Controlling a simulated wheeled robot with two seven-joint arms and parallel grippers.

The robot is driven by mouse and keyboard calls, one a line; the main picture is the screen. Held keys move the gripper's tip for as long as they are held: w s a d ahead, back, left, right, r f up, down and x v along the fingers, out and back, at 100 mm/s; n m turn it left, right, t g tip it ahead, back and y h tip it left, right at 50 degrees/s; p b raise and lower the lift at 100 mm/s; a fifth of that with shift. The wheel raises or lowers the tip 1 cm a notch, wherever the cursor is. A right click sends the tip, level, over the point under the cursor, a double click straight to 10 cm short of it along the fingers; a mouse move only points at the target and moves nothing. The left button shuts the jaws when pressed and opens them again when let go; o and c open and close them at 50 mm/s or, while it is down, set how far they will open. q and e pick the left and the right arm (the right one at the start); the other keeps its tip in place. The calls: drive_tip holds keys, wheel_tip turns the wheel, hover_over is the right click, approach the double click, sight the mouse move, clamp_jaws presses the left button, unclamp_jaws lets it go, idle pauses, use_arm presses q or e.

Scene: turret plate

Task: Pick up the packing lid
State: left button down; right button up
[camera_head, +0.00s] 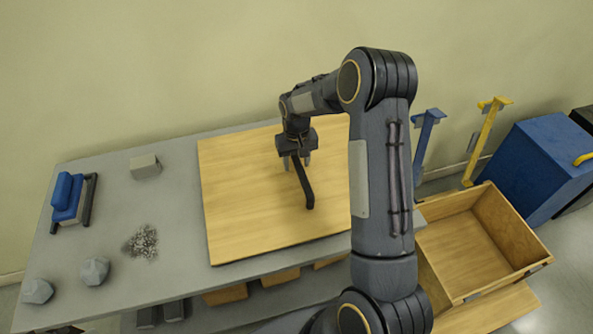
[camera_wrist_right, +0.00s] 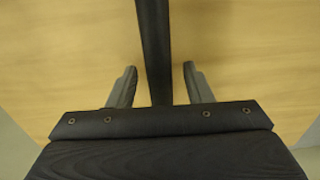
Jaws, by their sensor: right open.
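The packing lid appears to be the wide, flat, light-wood panel (camera_head: 232,205) lying on the grey table, with a dark bar handle (camera_head: 304,186) across its middle. My right gripper (camera_head: 297,162) is over the panel at the far end of the bar, pointing down. In the right wrist view, the dark bar (camera_wrist_right: 153,45) runs between the two spread fingers of my right gripper (camera_wrist_right: 159,72), with a gap on each side. The wood panel (camera_wrist_right: 70,50) fills the background there. My right arm hides the panel's right side in the head view. My left gripper is not in view.
On the grey table (camera_head: 180,220) are a blue object in a black holder (camera_head: 67,198), a grey block (camera_head: 145,166), a gravel pile (camera_head: 142,242) and two grey stones (camera_head: 94,270). An open wooden crate (camera_head: 505,222) and a blue bin (camera_head: 540,160) stand to the right.

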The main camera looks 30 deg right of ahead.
clamp_jaws()
idle(1.4)
drive_tip(key=shift+w+r, duration=0.15)
drive_tip(key=shift+r, duration=0.05)
